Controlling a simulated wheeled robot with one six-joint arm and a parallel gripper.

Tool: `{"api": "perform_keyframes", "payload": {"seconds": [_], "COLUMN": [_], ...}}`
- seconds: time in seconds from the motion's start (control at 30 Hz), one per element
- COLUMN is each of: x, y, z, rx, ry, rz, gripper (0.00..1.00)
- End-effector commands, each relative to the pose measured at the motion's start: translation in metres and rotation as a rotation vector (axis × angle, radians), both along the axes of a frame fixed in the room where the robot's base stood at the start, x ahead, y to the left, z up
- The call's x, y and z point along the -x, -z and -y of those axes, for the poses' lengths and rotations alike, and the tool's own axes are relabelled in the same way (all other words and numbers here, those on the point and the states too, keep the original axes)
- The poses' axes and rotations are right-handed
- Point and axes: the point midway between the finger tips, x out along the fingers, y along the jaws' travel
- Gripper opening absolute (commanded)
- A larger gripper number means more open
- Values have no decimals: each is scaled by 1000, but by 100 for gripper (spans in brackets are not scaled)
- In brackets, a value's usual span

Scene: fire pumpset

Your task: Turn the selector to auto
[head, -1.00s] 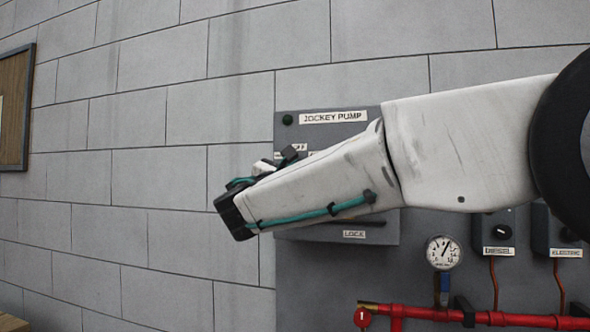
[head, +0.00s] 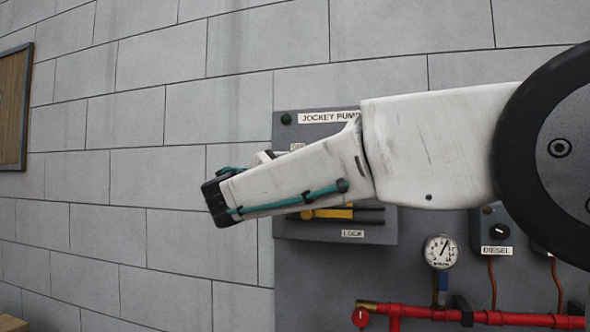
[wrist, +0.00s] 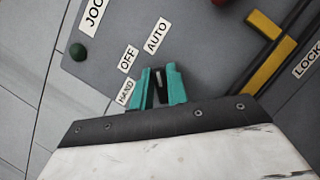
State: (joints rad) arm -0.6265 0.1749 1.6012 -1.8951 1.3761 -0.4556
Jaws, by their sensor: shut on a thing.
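The selector (wrist: 158,88) shows in the wrist view as a dark knob with a pale mark, between the teal fingers of my gripper (wrist: 160,88). The fingers are shut on it from both sides. Labels HAND (wrist: 125,93), OFF (wrist: 128,59) and AUTO (wrist: 157,35) lie in an arc around it. The pale mark points up in the picture, roughly toward AUTO, but its exact setting is hard to tell. In the head view my arm covers the selector and most of the JOCKEY PUMP panel (head: 290,226).
A green lamp (wrist: 77,52) is at the panel's corner. A yellow handle (wrist: 269,66) lies beside the LOCK label (wrist: 307,60). A gauge (head: 441,252), a red pipe (head: 480,318) and a DIESEL switch box (head: 497,231) are at lower right.

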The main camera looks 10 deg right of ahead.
Motion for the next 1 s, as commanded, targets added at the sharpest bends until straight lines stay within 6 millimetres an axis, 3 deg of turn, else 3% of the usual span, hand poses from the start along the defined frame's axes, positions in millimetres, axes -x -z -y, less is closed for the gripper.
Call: {"api": "perform_keyframes", "payload": {"seconds": [0.17,0.2,0.27,0.63,1.0], "x": [-1,-1,-1,5,49], "y": [3,3,3,3,19], "z": [-1,-1,-1,-5,-41], "rx": [1,1,1,2,1], "ry": [-1,-1,-1,-2,-3], "rz": [-5,-5,-5,-2,-3], "gripper": [0,21,35,35,35]}}
